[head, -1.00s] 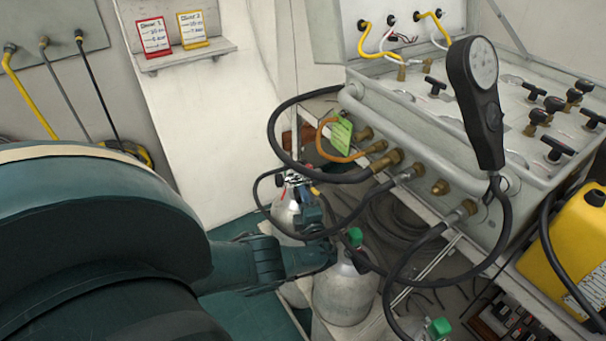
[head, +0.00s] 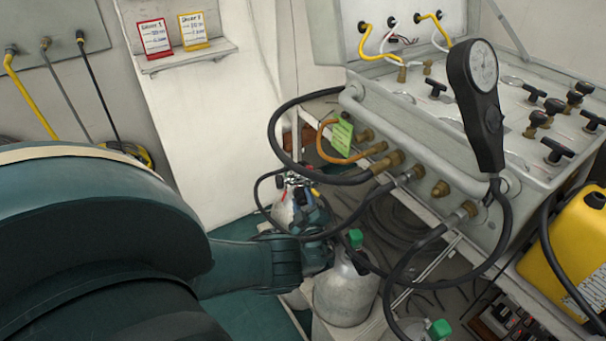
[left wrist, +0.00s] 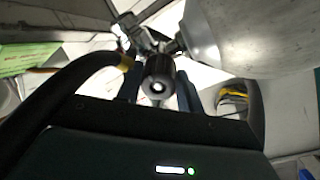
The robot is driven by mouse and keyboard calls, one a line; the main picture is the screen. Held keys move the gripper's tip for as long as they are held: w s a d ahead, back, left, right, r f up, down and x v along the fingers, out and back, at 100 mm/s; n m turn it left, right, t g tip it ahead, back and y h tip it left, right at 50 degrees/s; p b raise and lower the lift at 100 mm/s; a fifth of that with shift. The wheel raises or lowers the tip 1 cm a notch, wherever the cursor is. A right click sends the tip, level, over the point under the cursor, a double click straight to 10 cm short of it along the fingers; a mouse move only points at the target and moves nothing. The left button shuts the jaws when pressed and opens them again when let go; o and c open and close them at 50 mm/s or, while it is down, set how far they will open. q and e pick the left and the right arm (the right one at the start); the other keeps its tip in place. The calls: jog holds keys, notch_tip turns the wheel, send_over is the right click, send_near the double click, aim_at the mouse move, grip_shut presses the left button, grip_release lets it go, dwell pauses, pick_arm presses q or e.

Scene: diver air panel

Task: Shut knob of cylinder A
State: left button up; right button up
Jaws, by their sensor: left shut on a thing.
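A silvery cylinder (head: 284,214), which I take to be cylinder A, stands behind my left wrist with a valve and black hose at its top. It also shows in the left wrist view (left wrist: 240,35). Its round dark knob (left wrist: 158,78), with a pale centre, sits between the two fingers of my left gripper (left wrist: 158,92). The left gripper is shut on this knob. In the head view my left gripper (head: 311,203) is small and partly hidden by the hose and wrist. My right gripper is not in view.
A cylinder with a green cap (head: 345,290) stands close to the right of my left wrist; another green cap (head: 438,329) is further right. Black hoses loop from the grey panel (head: 425,150) over the cylinders. A gauge (head: 478,100) hangs in front of the panel.

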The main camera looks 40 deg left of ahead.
aim_at(303, 196)
pick_arm(q)
jog(key=shift+a+r, duration=0.1)
dwell(0.4)
jog(key=o, duration=1)
jog(key=shift+r+p, duration=0.25)
jog(key=shift+p, duration=0.1)
notch_tip(303, 196, up, 4)
jog(key=p, duration=0.3)
jog(key=shift+f+p, duration=0.1)
jog(key=shift+p, duration=0.3)
notch_tip(303, 196, up, 5)
jog(key=p, duration=0.4)
jog(key=shift+f+p, duration=0.15)
jog(key=shift+p, duration=0.15)
jog(key=shift+r+p, duration=0.5)
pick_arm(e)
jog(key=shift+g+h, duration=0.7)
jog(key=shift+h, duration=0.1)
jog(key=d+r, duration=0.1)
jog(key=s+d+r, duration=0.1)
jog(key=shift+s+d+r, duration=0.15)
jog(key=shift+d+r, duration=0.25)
pick_arm(q)
jog(key=shift+s+f, duration=0.1)
